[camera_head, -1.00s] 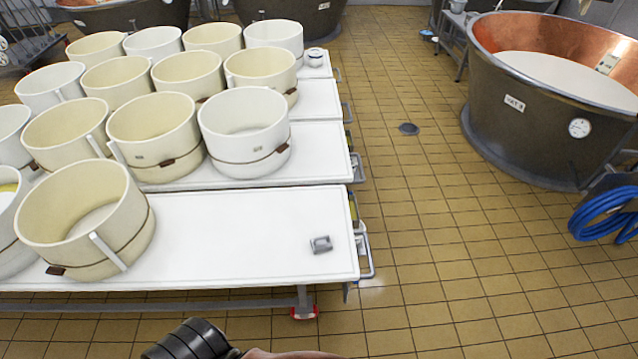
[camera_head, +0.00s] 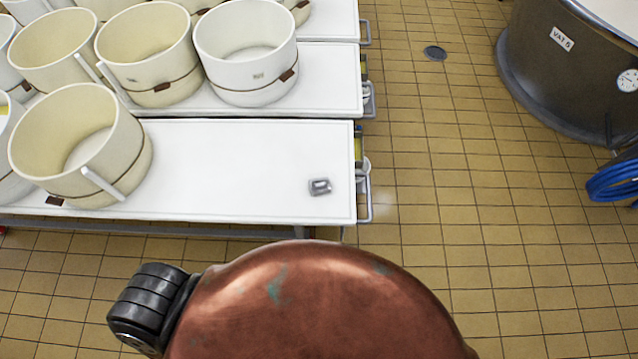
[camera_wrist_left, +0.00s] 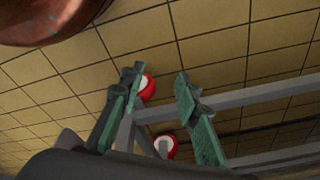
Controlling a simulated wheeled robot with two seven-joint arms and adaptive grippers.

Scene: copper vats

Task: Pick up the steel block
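The steel block (camera_head: 319,187) is a small grey metal piece with an opening in its side. It lies on the bare right part of the nearest white table (camera_head: 230,170), close to its right front corner. My left gripper (camera_wrist_left: 158,76) shows in the left wrist view, with two green fingers spread apart and nothing between them. Floor tiles, grey table-frame bars and red-and-white castors lie beyond the fingers; the block does not show there. In the head view neither gripper can be seen.
Cream tubs (camera_head: 80,145) stand on the left of the nearest table, and a white tub (camera_head: 247,60) on the table behind. A metal handle (camera_head: 365,195) sticks out at the right end. A large vat (camera_head: 560,65) stands at right.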

